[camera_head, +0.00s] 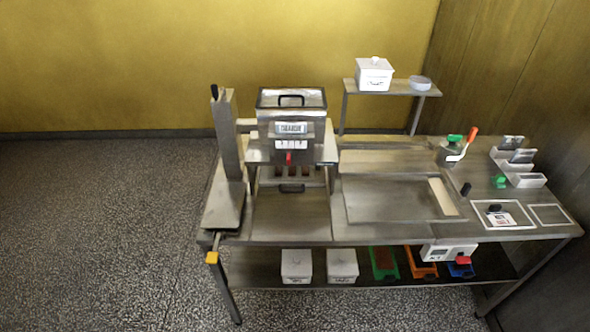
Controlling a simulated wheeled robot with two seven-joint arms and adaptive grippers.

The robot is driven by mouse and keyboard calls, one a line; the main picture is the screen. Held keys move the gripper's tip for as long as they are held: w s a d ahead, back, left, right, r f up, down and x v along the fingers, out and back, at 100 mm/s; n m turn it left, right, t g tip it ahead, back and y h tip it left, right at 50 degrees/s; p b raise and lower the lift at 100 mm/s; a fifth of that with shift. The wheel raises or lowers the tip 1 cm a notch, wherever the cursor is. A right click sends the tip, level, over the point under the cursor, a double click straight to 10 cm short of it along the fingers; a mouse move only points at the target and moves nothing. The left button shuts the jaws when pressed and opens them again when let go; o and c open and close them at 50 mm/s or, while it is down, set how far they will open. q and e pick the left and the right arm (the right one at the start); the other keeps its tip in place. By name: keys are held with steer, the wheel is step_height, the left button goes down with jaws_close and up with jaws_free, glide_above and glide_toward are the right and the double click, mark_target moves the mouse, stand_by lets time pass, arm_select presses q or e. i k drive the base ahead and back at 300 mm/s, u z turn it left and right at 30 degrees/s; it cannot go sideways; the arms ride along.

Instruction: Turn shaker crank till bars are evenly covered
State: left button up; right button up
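A steel enrober machine with a labelled hopper (291,127) stands on the left half of the metal table. A red knob (289,158) sits on its front beside a small white scale. Brown bars (292,171) show partly in the shadow under the hopper; their covering is too small to judge. A yellow knob (212,258) on a short rod sticks out at the table's front left corner. A black knob (214,91) tops the tall grey post at the left. I cannot tell which is the shaker crank. Neither of my grippers is in view.
A flat steel tray (385,211) lies mid-table. A pot (450,151) with green- and orange-handled tools and card holders (520,165) are at the right. The lower shelf holds white boxes (297,266) and coloured bins (384,264). Floor is clear at left.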

mark_target(216, 93)
steer(key=u, duration=0.35)
steer(key=k, duration=0.4)
steer(key=u, duration=0.65)
steer(key=i, duration=0.85)
steer(key=z, duration=0.85)
